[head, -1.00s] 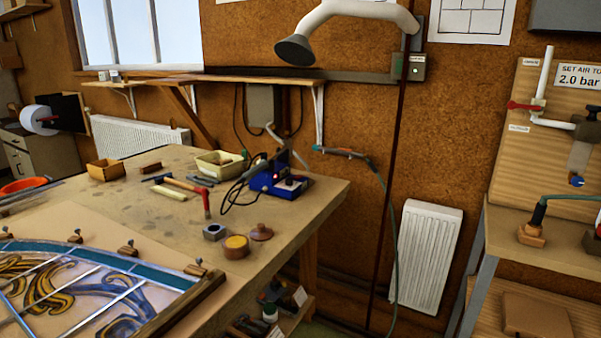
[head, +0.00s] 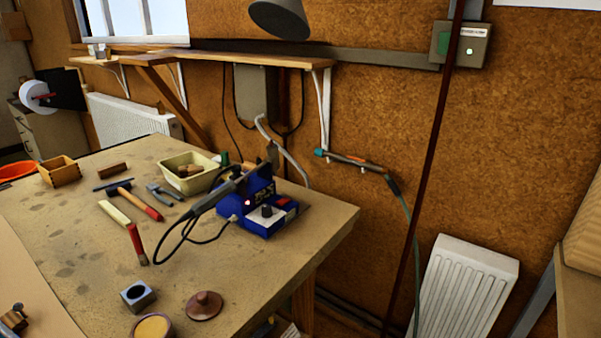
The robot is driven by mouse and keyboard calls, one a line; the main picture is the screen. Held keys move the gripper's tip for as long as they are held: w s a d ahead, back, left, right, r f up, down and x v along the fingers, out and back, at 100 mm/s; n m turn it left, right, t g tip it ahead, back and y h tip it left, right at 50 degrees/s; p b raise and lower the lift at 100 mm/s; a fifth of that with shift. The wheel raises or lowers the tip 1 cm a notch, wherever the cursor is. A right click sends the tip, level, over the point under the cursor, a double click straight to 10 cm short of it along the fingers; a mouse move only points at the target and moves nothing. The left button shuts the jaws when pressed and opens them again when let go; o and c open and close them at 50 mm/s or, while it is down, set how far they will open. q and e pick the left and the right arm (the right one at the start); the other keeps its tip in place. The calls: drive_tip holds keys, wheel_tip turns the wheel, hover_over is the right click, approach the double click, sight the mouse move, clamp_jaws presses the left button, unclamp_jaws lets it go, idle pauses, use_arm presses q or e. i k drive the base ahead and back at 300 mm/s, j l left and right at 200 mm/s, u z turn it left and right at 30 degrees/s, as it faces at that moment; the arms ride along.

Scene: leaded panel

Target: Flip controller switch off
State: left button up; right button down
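The blue soldering controller (head: 258,214) stands near the right back edge of the workbench. It has a black knob on its front and a red switch (head: 283,201) at its right side. A small red light glows on its upper face. I cannot tell the switch's position at this size. A soldering iron (head: 215,195) rests at the controller's left side, with its black cable looping onto the bench. Neither of my grippers shows in the head view.
The workbench (head: 85,225) holds a hammer (head: 138,200), a cream tray (head: 190,172), a red-handled brush (head: 137,243), a metal block (head: 138,296) and a brown knob-topped lid (head: 204,305). Floor shows little.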

sight(284, 201)
drive_tip(key=i+l, duration=0.35)
drive_tip(key=i, duration=0.15)
drive_tip(key=i+l+u, duration=0.1)
drive_tip(key=i+l, duration=0.25)
drive_tip(key=i, duration=0.1)
